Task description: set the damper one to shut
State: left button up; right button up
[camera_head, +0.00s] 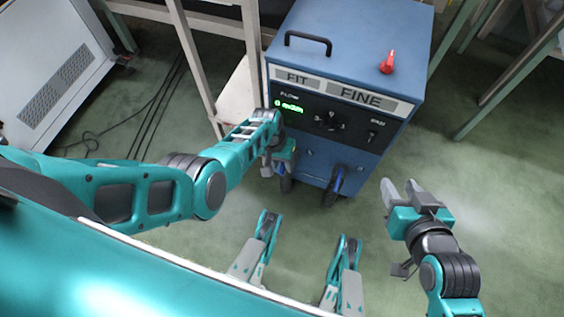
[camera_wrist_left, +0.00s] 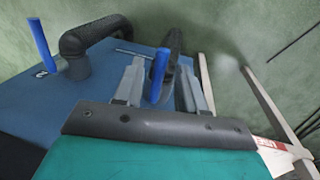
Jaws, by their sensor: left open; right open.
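The blue cabinet (camera_head: 350,45) has black pipes low on its front, with blue damper levers. One damper lever (camera_head: 339,172) shows at the right pipe; the left pipe (camera_head: 286,184) is partly hidden by my left gripper (camera_head: 268,168). In the left wrist view one blue lever (camera_wrist_left: 157,76) stands between my open left fingers, and no clear contact shows. The other lever (camera_wrist_left: 41,46) is at the left beside a black pipe elbow (camera_wrist_left: 88,42). I cannot read which damper is number one. My right gripper (camera_head: 399,190) is open and empty, right of the cabinet.
A red object (camera_head: 387,62) and black handle (camera_head: 308,42) are on the cabinet top. A white cabinet (camera_head: 55,70) stands far left, with cables (camera_head: 155,110) on the floor. A pale frame (camera_head: 250,45) stands close to the cabinet's left. Green floor lies free in front.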

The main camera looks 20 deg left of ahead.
pick_arm(q)
grip_shut()
dwell(0.6)
